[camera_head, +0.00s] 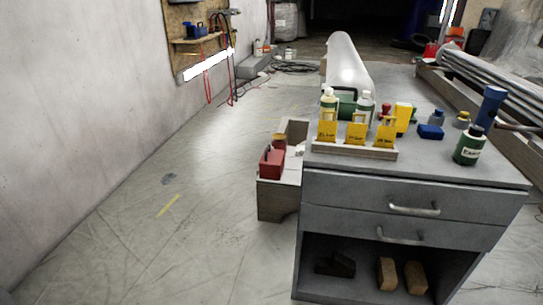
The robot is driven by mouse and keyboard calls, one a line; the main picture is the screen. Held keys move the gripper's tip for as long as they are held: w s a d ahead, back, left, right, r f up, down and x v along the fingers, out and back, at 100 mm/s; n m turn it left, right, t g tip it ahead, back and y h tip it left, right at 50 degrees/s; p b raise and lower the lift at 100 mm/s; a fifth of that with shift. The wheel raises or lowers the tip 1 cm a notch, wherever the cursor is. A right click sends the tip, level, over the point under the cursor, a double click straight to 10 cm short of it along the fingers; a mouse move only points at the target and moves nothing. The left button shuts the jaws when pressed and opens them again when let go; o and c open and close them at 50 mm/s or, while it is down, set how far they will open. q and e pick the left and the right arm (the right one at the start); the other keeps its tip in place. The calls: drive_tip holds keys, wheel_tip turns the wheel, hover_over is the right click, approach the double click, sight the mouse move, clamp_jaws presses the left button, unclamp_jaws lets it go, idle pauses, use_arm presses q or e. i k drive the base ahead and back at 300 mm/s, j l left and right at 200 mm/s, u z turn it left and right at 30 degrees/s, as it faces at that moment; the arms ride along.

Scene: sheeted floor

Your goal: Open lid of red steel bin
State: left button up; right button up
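A small red box-like object (272,162) stands in the left part of the view, at the open wooden crate (277,202) beside the grey cabinet. It is the thing here that best fits the red steel bin. It is too small to tell its lid from its body, or whether the lid is open or shut. Neither of my grippers shows in the head view.
The grey cabinet (400,222) has two handled drawers and an open lower shelf with blocks. Yellow holders (356,134), bottles and a green bottle (469,146) stand on its top. The sheeted floor (150,235) at left is mostly clear, up to the wall (80,100).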

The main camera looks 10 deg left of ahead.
sight(273, 157)
drive_tip(key=i+j, duration=0.2)
drive_tip(key=j, duration=0.2)
drive_tip(key=i+j, duration=0.25)
drive_tip(key=j, duration=0.2)
drive_tip(key=i+j, duration=0.2)
drive_tip(key=j, duration=0.2)
drive_tip(key=i+j, duration=0.25)
drive_tip(key=j, duration=0.15)
drive_tip(key=i+j+z, duration=0.1)
drive_tip(key=j, duration=0.35)
drive_tip(key=i+j, duration=0.55)
drive_tip(key=j, duration=0.3)
drive_tip(key=i+j, duration=0.2)
drive_tip(key=j, duration=0.2)
